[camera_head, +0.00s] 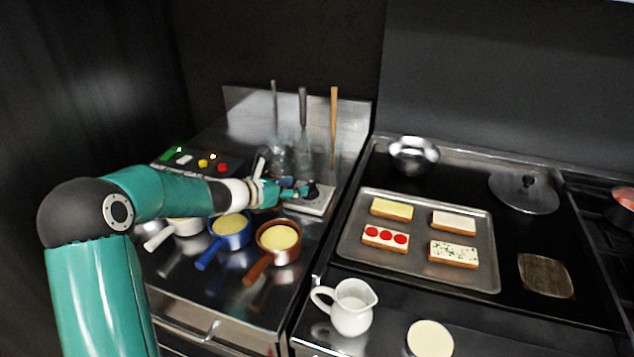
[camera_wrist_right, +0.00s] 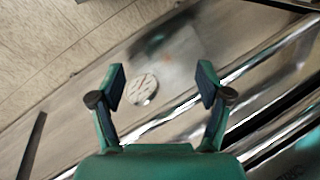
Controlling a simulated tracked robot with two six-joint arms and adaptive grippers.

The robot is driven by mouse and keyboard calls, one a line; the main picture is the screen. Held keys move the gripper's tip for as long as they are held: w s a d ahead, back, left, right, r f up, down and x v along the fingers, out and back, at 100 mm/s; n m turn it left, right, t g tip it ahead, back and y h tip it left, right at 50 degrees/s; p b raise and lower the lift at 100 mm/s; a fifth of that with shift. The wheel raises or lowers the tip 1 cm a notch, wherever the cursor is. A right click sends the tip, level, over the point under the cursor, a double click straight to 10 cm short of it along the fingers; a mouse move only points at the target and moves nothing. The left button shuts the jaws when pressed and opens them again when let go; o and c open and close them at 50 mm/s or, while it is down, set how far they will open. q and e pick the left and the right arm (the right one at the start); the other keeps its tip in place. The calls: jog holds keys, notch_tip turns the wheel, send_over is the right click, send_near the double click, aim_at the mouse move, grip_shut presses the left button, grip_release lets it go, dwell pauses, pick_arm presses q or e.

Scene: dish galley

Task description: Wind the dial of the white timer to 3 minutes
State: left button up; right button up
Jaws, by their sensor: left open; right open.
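A pale, flat box with a dark knob, which looks like the white timer (camera_head: 318,204), sits on the steel counter near the back, left of the hob. My left gripper (camera_head: 300,190) is open at its top, with the fingertips close beside the dark knob. Whether they touch it cannot be told, and the dial setting is too small to read. My right gripper (camera_wrist_right: 161,72) is open and empty in the right wrist view.
A brown pan (camera_head: 279,239), a blue pan (camera_head: 231,228) and a white pan (camera_head: 187,228) stand in front of my left gripper. A control box (camera_head: 190,160) is behind my left arm. Upright utensils (camera_head: 333,125) stand behind the timer. A tray (camera_head: 350,235) and white jug (camera_head: 352,312) are to the right.

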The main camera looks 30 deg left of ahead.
aim_at(315, 183)
pick_arm(q)
jog(key=p+x, duration=0.1)
jog(key=x, duration=0.8)
jog(key=shift+p, duration=0.35)
jog(key=shift+c, duration=0.3)
